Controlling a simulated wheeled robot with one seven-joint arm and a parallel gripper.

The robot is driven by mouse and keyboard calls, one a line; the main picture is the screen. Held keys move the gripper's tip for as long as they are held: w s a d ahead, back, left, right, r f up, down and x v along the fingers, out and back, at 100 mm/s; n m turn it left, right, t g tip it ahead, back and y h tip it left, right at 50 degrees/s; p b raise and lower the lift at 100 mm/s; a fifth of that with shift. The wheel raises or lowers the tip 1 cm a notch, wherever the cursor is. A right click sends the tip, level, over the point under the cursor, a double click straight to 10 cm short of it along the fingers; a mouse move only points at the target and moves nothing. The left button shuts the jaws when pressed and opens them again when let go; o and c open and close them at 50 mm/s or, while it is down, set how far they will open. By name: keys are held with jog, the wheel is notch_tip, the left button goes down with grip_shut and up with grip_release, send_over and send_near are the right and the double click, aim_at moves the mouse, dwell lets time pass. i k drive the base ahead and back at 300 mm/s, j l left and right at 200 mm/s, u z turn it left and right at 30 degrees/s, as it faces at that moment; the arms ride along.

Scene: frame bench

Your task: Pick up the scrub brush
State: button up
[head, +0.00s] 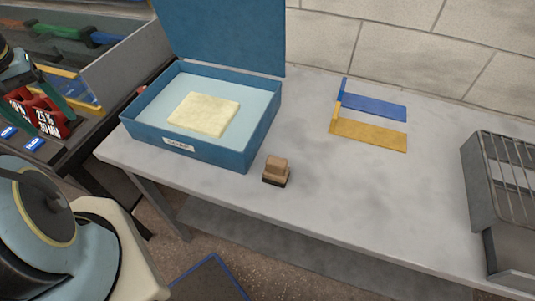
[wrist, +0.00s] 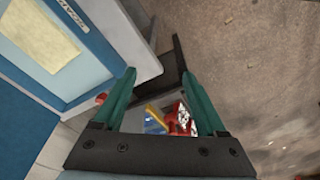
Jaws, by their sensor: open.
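The scrub brush (head: 276,168), a small tan block on a dark base, stands on the grey bench near its front edge, just right of the blue box. I do not see it in the wrist view. My gripper (wrist: 158,75) is open, with its two green fingers apart and nothing held between them. In the head view, part of it shows at the far left edge, well left of the brush and beyond the bench's left end.
An open blue box (head: 190,147) holds a pale yellow block (head: 203,114). Blue and yellow flat strips (head: 370,135) lie at the back. A metal rack (head: 500,185) stands right. Red labelled items (head: 38,115) are at left. The bench right of the brush is clear.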

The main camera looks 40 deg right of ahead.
aim_at(276, 172)
jog(key=z, duration=1.75)
jog(key=k+l+u, duration=0.15)
jog(key=u, duration=1.2)
jog(key=k+j+u, duration=0.1)
jog(key=k+u, duration=0.3)
jog(key=k+j+u, duration=0.25)
jog(key=k+u, duration=0.2)
jog(key=k+j, duration=0.5)
jog(key=k+u, duration=0.05)
